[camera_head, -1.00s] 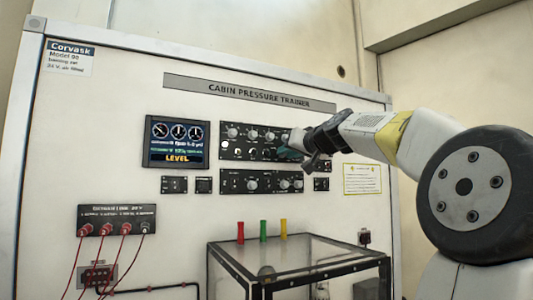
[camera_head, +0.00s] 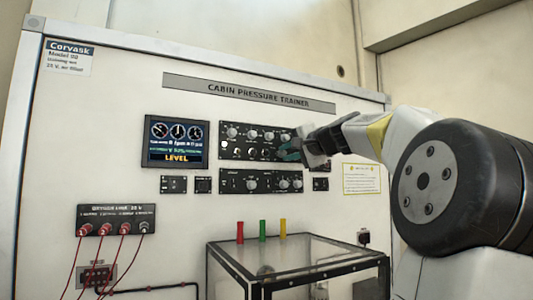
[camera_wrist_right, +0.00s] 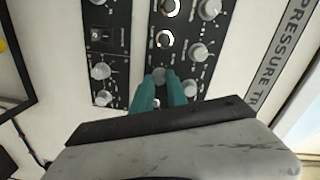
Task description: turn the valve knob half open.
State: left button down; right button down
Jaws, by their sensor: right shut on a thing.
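The upper black control panel (camera_head: 231,153) on the white trainer front carries several round grey knobs. My right gripper (camera_head: 285,153) reaches in from the right to the right end of this panel. In the right wrist view, its teal fingers (camera_wrist_right: 160,84) are closed around a small grey knob (camera_wrist_right: 159,73). The knob's marks and turn angle are hidden by the fingers or too small to read. Its label cannot be read, so I cannot tell if it is the valve knob. My left gripper is not in view.
A display (camera_head: 176,142) reading LEVEL is left of the panel. A lower knob panel (camera_head: 233,187) is just below. A clear box with a black frame (camera_head: 300,275) stands in front. Red leads (camera_head: 110,260) hang at lower left.

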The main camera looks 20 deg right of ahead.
jog(key=shift+f+m, duration=0.15)
jog(key=shift+m, duration=0.75)
jog(key=c, duration=1.3)
grip_release()
jog(key=s, duration=0.5)
jog(key=s+d, duration=0.1)
jog(key=s, duration=0.1)
jog(key=shift+s+r, duration=0.2)
jog(key=shift+s, duration=0.2)
jog(key=shift+a, duration=0.1)
